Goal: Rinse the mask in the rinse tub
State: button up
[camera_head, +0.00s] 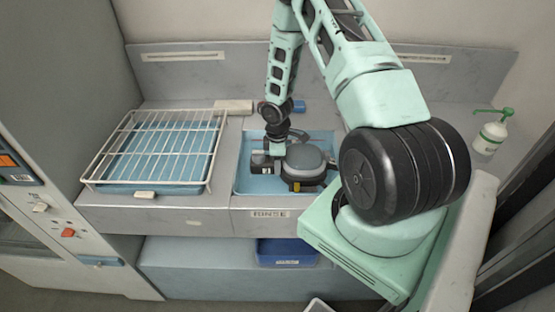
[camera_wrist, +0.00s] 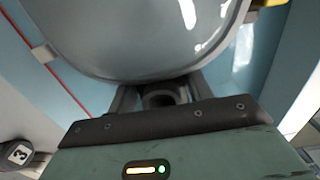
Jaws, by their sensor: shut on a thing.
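The mask (camera_head: 305,158) is a grey, rounded piece with dark and yellow parts at its lower edge. It is in the light-blue rinse tub (camera_head: 243,183), set in the counter behind a label that appears to read RINSE. In the wrist view the mask (camera_wrist: 140,35) shows as a large, glossy grey curved shell across the top. My gripper (camera_wrist: 163,95) is shut on the mask at its near edge. In the head view my arm reaches down into the tub, and the fingertips are hard to make out. I cannot tell how deep any water is.
A white wire rack (camera_head: 160,145) over a blue tray stands left of the tub. A pump bottle (camera_head: 490,133) stands at the far right. A blue bin (camera_head: 287,252) sits below the counter.

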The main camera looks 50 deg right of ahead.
jog(key=shift+f+b, duration=2.35)
jog(key=shift+f, duration=1.2)
jog(key=shift+s+a+b, duration=0.4)
jog(key=shift+s+a, duration=0.75)
jog(key=shift+a, duration=0.15)
jog(key=shift+w+d+r+p, duration=0.1)
jog(key=shift+w+d+p, duration=0.4)
jog(key=shift+w+d, duration=0.25)
jog(key=shift+w+d+p, duration=0.3)
jog(key=shift+w+d, duration=0.5)
jog(key=shift+d, duration=0.15)
jog(key=shift+w+d+p, duration=0.25)
jog(key=shift+w+d, duration=0.5)
jog(key=shift+d, duration=0.2)
jog(key=shift+s+a+b, duration=0.35)
jog(key=shift+s+a, duration=0.8)
jog(key=shift+a, duration=0.2)
jog(key=shift+s+a+b, duration=0.3)
jog(key=shift+s+a, duration=0.85)
jog(key=shift+a, duration=0.15)
